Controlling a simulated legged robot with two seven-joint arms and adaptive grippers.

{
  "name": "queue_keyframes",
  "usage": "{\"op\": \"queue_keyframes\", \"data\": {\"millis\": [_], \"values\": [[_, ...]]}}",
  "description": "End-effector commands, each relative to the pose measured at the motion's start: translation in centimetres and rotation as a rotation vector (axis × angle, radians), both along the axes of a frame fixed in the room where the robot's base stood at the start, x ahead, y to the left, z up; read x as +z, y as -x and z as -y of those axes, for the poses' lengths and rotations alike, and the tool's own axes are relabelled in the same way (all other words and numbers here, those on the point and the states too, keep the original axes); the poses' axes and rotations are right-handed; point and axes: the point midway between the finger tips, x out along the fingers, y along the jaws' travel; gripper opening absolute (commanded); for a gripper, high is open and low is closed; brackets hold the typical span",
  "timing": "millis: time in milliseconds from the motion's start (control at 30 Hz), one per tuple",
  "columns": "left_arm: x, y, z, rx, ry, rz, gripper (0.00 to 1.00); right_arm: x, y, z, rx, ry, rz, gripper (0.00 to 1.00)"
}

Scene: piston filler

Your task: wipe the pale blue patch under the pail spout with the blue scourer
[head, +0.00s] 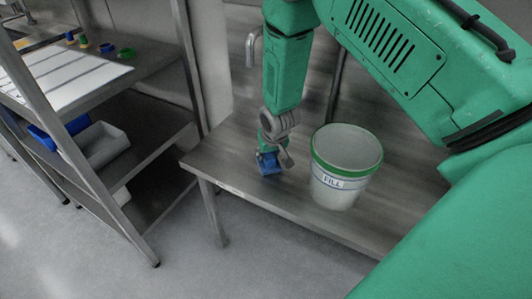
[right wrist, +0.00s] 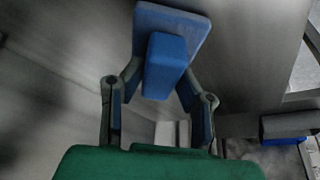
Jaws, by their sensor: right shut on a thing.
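The blue scourer (head: 268,164) is low over the grey bench, left of the pail; I cannot tell whether it touches the surface. My right gripper (head: 272,151) points down and is shut on it. In the right wrist view the scourer shows as a flat blue pad (right wrist: 190,27) with a raised block (right wrist: 165,68) between the fingers of the gripper (right wrist: 162,82). The white pail (head: 338,190) with a green rim and a FILL label stands upright on the bench, right of the gripper. The pale blue patch is not visible. My left gripper is not in view.
The metal bench (head: 222,160) has bare room left of the gripper. A bent grey pipe (head: 252,46) is at the wall behind. A shelf unit (head: 150,75) at left holds small coloured items, a white ruled sheet (head: 60,76) and a grey bin (head: 103,144).

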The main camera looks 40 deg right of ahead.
Motion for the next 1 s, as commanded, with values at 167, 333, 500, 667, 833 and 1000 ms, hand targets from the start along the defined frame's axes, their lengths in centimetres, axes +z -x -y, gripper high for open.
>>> {"op": "queue_keyframes", "data": {"millis": [167,333,500,667,833,1000], "values": [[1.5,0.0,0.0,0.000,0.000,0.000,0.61,2.5,0.0,0.0,0.000,0.001,0.000,0.00],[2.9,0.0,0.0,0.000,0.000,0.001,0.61,3.9,-0.1,-0.1,0.001,0.005,-0.002,0.00],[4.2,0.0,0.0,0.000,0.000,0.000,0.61,5.4,-0.2,0.1,0.001,0.003,0.000,0.00],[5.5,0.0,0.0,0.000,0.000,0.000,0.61,6.8,-0.3,0.4,0.001,-0.001,0.000,0.00],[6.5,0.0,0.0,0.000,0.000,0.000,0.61,8.0,-0.4,0.5,0.002,0.000,0.001,0.00],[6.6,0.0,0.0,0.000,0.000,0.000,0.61,8.1,-0.4,0.4,0.003,0.001,0.001,0.00]]}}
